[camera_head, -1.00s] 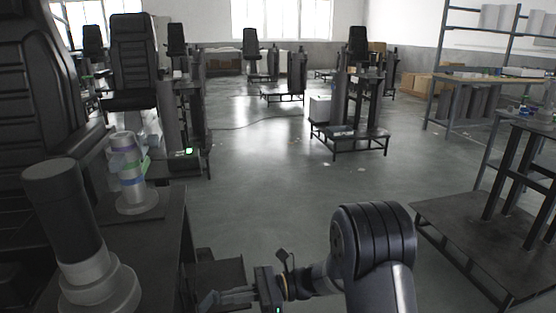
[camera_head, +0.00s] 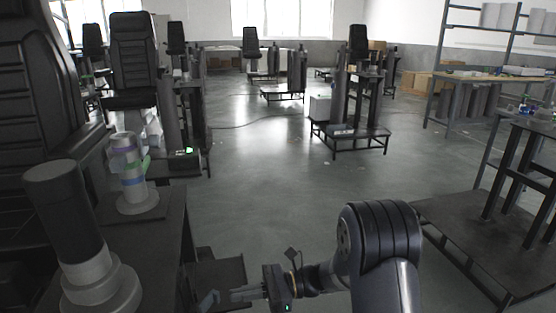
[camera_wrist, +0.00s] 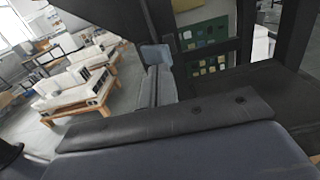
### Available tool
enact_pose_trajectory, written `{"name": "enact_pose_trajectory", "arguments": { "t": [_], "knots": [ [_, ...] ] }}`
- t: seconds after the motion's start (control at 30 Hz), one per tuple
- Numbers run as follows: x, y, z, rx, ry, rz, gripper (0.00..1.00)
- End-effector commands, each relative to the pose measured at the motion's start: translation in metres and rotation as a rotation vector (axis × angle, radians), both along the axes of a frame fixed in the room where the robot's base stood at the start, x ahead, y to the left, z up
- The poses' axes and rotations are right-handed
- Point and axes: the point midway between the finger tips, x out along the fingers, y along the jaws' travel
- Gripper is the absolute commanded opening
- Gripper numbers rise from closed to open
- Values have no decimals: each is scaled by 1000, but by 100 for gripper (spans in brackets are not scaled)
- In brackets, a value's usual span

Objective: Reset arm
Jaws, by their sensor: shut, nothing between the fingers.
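My gripper (camera_head: 238,296) shows at the bottom centre-left of the head view, at the end of my dark arm. It points left, and its fingers are together with nothing seen between them. The fingers also show in the wrist view (camera_wrist: 157,77), near the middle. The gripper appears in front of a low dark platform (camera_head: 219,270) at the column's foot; whether they touch cannot be told.
A dark bench with a grey-and-black cylinder (camera_head: 68,215) and a banded column part (camera_head: 131,175) stands at left, by a black seat (camera_head: 30,110). A black metal frame (camera_head: 475,225) stands at right. The floor (camera_head: 300,180) ahead is open.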

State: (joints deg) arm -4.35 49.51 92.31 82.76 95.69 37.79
Motion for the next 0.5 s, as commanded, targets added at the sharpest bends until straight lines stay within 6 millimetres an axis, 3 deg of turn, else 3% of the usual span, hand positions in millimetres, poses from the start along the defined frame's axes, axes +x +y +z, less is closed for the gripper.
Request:
{"name": "enact_pose_trajectory", "arguments": {
  "t": [0.13, 0.23, 0.4, 0.5],
  "knots": [
    [-7, 26, -2, 0, 1, 3, 0],
    [0, 1, -2, -1, 0, -6, 0],
    [-28, -2, -2, -1, 1, 0, 0],
    [-34, 17, -2, 0, 0, 6, 0]
  ]
}}
